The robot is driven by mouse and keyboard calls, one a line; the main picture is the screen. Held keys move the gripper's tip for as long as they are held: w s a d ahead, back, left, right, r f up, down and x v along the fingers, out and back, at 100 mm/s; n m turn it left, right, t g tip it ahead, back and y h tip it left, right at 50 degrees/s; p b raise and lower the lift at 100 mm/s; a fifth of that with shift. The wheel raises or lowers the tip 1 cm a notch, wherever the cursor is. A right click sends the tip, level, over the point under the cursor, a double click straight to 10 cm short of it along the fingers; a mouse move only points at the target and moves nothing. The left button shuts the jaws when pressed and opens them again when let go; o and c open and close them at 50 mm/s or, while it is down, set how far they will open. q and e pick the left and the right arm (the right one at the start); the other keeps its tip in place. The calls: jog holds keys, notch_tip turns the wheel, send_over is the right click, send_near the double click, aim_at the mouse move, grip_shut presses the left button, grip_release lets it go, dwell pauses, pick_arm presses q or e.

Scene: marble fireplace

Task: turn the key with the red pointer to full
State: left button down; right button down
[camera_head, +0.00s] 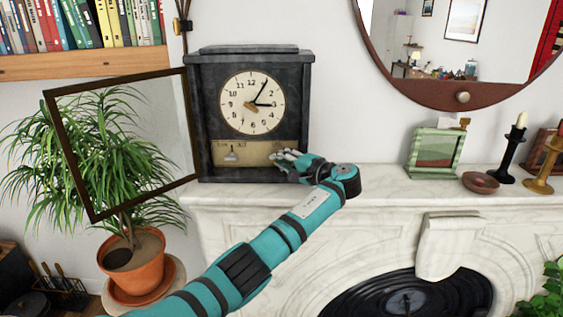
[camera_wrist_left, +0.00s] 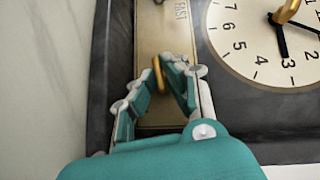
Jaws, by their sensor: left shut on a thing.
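A dark mantel clock (camera_head: 196,110) stands on the marble mantel. My left gripper (camera_head: 283,157) is at the right part of this panel. In the left wrist view my left gripper (camera_wrist_left: 160,80) is shut on a small brass key (camera_wrist_left: 157,68) that stands out from the panel. The fingers hide most of the key, and I cannot make out a red pointer or a "full" mark. My right gripper is not in view.
The clock's framed glass door (camera_head: 120,80) stands open to the left, in front of a potted plant (camera_head: 140,265). A green picture frame (camera_head: 434,150), a small brown bowl (camera_head: 481,182) and candlesticks (camera_head: 507,155) stand further right. The mantel between clock and frame is clear.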

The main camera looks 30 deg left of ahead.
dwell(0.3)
pick_arm(q)
jog(key=c, duration=1.4)
grip_release()
jog(key=shift+d, duration=0.1)
jog(key=v, duration=1.1)
jog(key=shift+s+d+r, duration=0.1)
jog(key=shift+d, duration=0.3)
